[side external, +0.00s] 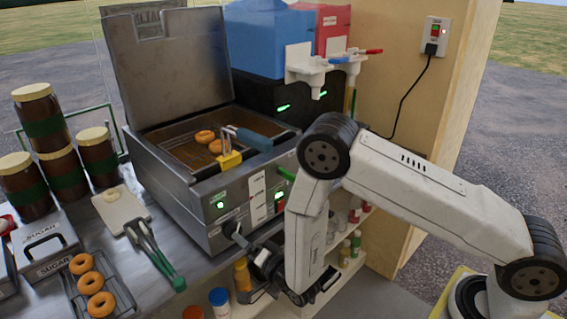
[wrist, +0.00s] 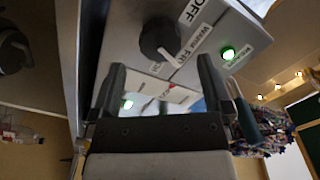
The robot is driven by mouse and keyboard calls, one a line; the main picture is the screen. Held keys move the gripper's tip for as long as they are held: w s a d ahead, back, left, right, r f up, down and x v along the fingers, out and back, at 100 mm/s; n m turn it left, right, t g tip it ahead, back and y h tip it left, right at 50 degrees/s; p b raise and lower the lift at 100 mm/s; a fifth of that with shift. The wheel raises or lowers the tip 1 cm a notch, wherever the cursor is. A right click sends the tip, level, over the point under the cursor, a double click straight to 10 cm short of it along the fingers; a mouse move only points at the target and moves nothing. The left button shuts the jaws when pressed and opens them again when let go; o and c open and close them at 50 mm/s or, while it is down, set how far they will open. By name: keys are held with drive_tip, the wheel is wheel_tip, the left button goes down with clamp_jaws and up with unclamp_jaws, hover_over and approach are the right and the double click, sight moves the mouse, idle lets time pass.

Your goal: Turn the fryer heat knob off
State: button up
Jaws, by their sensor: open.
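The steel fryer (side external: 185,185) stands on the counter with its lid raised. Its dark round heat knob (wrist: 158,38) shows in the wrist view, with a pale pointer angled down and right towards the second label, away from the OFF label (wrist: 194,10). In the side view a knob (side external: 231,228) sits low on the fryer's front, partly crowded by my gripper. My gripper (side external: 258,258) is in front of and below it. In the wrist view my gripper's (wrist: 161,68) fingers are apart, with the knob beyond the tips; contact is not visible.
Green lights (side external: 220,204) glow on the fryer panel. Two doughnuts (side external: 205,137) and a blue-handled basket are in the fryer. Tongs (side external: 150,250) lie left of it. Bottles (side external: 219,300) stand below my gripper, and shelves are behind my arm.

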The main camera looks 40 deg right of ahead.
sight(233, 231)
drive_tip(key=shift+w, duration=2.25)
drive_tip(key=c, duration=1.3)
drive_tip(key=shift+o, duration=0.2)
drive_tip(key=shift+n, duration=0.5)
drive_tip(key=n, duration=1.7)
drive_tip(key=shift+d, duration=0.1)
